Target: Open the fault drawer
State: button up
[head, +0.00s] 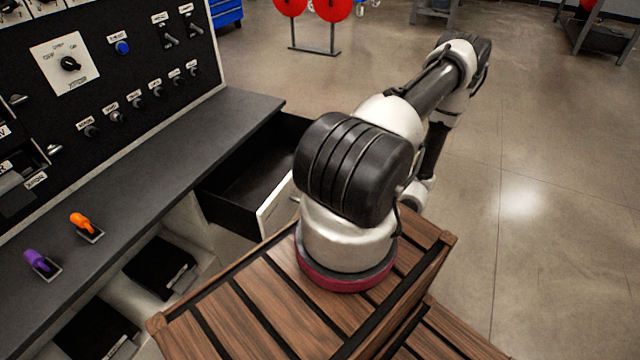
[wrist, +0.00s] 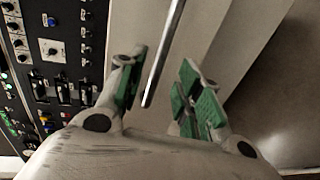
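A drawer (head: 250,180) with a dark interior and a pale front stands pulled out under the right end of the grey desk in the head view. It looks empty where I can see into it; my arm covers part of its front. In the wrist view a slim metal handle bar (wrist: 164,55) runs along a pale panel (wrist: 225,25). My gripper (wrist: 167,88) is open, with green pads on either side of the bar's near end. The fingers look apart from the bar. The head view does not clearly show my gripper. I cannot read a label on the drawer.
A black control panel (head: 120,85) with knobs and switches rises behind the desk (head: 160,165). Orange (head: 82,222) and purple (head: 38,260) levers stand on the desk. Red discs on a stand (head: 315,50) are at the back.

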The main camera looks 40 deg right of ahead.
jog(key=v, duration=0.5)
jog(key=shift+s, duration=0.2)
jog(key=shift+r, duration=0.1)
jog(key=w+a+r+n+g+y, duration=0.1)
jog(key=w+a+r+n+g, duration=0.2)
jog(key=r+n, duration=0.6)
jog(key=w+a+r+n+g+y, duration=0.1)
jog(key=a+r+n+g, duration=0.3)
jog(key=r+n+g, duration=0.35)
jog(key=w+a+r+n+g+y, duration=0.1)
jog(key=w+a+r+n+g, duration=0.15)
jog(key=r+n, duration=0.7)
jog(key=s+a+r+n+t+h, duration=0.1)
jog(key=s+a+r+n+h, duration=0.2)
jog(key=r+n, duration=0.6)
jog(key=s+a+r+n+t+h, duration=0.1)
jog(key=s+a+r+n+h, duration=0.2)
jog(key=r+n, duration=0.6)
jog(key=a+n+h, duration=0.2)
jog(key=a+n, duration=0.1)
jog(key=n, duration=0.3)
jog(key=shift+s+t, duration=0.25)
jog(key=shift+t, duration=0.05)
